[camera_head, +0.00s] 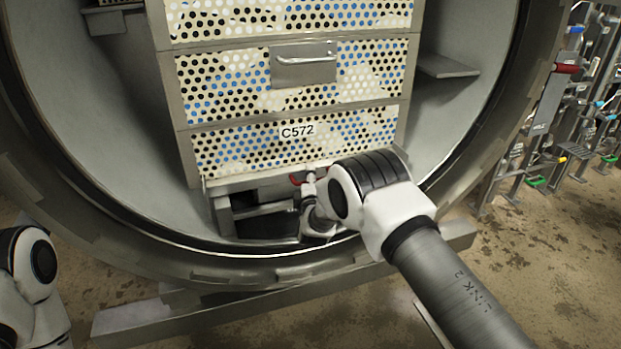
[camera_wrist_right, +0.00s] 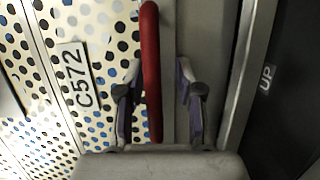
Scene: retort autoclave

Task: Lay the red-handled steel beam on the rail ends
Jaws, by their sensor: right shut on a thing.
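The red handle (camera_head: 296,180) of the steel beam shows just under the bottom basket's front edge. In the wrist view the red handle (camera_wrist_right: 151,70) runs between the two fingers of my right gripper (camera_wrist_right: 160,95), which is shut on it; the handle lies nearer the left finger. In the head view my right gripper (camera_head: 309,180) is at the vessel mouth, largely hidden by its own wrist. Grey steel (camera_wrist_right: 210,45) lies behind the handle; I cannot tell where beam ends and rail begins. The rail ends are not clearly visible. My left gripper is out of view.
Stacked perforated baskets (camera_head: 290,75), the lowest labelled C572, fill the round vessel just above my right gripper. The vessel rim (camera_head: 110,225) curves around below. A dark surface marked UP (camera_wrist_right: 267,78) lies at the right. A tool rack (camera_head: 550,110) stands at the right.

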